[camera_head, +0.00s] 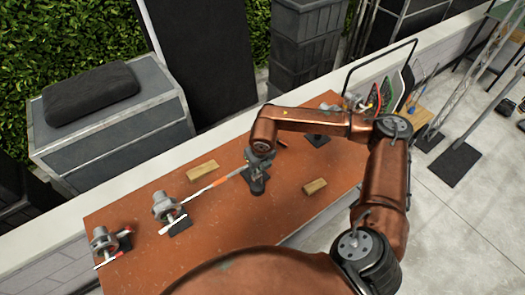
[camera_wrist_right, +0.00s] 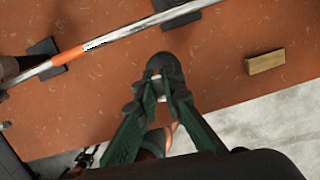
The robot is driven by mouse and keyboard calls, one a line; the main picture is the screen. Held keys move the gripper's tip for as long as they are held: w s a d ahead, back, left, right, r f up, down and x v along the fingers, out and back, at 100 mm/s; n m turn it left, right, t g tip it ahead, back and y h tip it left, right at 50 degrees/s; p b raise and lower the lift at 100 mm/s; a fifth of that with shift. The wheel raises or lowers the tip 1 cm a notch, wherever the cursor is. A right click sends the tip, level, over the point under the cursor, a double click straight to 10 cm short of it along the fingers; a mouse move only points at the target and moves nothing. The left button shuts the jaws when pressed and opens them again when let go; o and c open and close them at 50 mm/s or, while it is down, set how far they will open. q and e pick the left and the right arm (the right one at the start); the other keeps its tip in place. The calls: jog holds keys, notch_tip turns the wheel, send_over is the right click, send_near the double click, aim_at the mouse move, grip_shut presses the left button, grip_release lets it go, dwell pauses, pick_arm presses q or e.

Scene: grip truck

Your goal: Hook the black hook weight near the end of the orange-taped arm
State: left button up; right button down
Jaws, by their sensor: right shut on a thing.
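The orange-taped arm, a thin metal rod (camera_head: 205,188), runs diagonally across the table in the head view, with its orange band (camera_head: 219,183) partway along. In the right wrist view the rod (camera_wrist_right: 125,33) crosses the top, its orange band (camera_wrist_right: 68,56) at left. My right gripper (camera_head: 259,167) is near the rod's right end in the head view. In the wrist view its fingers (camera_wrist_right: 160,92) are shut on the dark, rounded hook weight (camera_wrist_right: 164,66), which appears apart from the rod there. The weight (camera_head: 258,186) shows below the gripper. Its hook is mostly hidden. My left gripper is not in view.
Wooden blocks lie on the brown table (camera_head: 135,212), one behind the rod (camera_head: 202,170) and one at right (camera_head: 314,187). Grey clamps stand at left (camera_head: 165,206) and far left (camera_head: 103,240). A wire-framed rack (camera_head: 385,85) stands at the far right end.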

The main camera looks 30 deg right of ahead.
jog(key=w+d+m+p, duration=0.1)
jog(key=m, duration=0.4)
jog(key=w+d+m+g+h+p, duration=0.1)
jog(key=d+m, duration=0.1)
jog(key=m, duration=0.4)
jog(key=w+d+r+m+g+h+p, duration=0.1)
jog(key=m+p, duration=0.1)
jog(key=m, duration=0.4)
jog(key=shift+d+r, duration=0.1)
jog(key=shift+d, duration=0.05)
jog(key=shift+w, duration=0.25)
dwell(0.3)
jog(key=shift+w+b, duration=1.35)
jog(key=shift+w, duration=0.8)
jog(key=shift+w+a, duration=0.1)
jog(key=shift+a, duration=0.1)
jog(key=shift+f+b, duration=0.85)
jog(key=shift+f, duration=0.2)
